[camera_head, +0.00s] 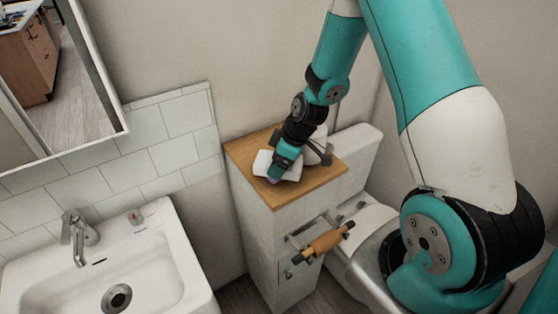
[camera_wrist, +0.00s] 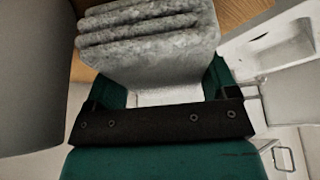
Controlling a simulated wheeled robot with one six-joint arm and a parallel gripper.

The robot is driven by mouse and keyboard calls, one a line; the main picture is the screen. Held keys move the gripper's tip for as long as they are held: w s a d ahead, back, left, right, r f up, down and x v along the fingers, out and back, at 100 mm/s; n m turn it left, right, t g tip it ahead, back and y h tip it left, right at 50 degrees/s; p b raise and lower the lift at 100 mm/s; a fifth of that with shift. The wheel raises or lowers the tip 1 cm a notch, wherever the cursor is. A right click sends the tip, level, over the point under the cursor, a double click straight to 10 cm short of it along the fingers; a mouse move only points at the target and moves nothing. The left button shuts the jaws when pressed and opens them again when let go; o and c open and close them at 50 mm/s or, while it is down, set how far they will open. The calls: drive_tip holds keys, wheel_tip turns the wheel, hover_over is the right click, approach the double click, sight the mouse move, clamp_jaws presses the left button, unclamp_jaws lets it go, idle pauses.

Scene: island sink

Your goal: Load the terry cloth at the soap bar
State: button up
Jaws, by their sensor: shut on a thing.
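The terry cloth (camera_wrist: 150,45) is a folded, grey-white stack of several layers between the fingers of my gripper (camera_wrist: 160,88) in the wrist view. In the head view, my gripper (camera_head: 282,164) points down over the wooden top of a narrow cabinet, and the pale cloth (camera_head: 262,163) shows on both sides of it. My gripper is shut on the cloth. Whether the cloth touches the wooden top is hard to tell. A small pale item with a red mark (camera_head: 136,217) sits on the sink's back ledge; it is too small to identify surely as the soap bar.
The wooden cabinet top (camera_head: 320,180) is clear at its front right. A white sink (camera_head: 185,270) with a metal tap (camera_head: 76,235) stands at left. A toilet (camera_head: 360,155) is right of the cabinet. A roll on a holder (camera_head: 325,241) sticks out from the cabinet front.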

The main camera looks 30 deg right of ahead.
idle(0.3)
drive_tip(key=shift+r+p, duration=2.5)
drive_tip(key=shift+r, duration=1)
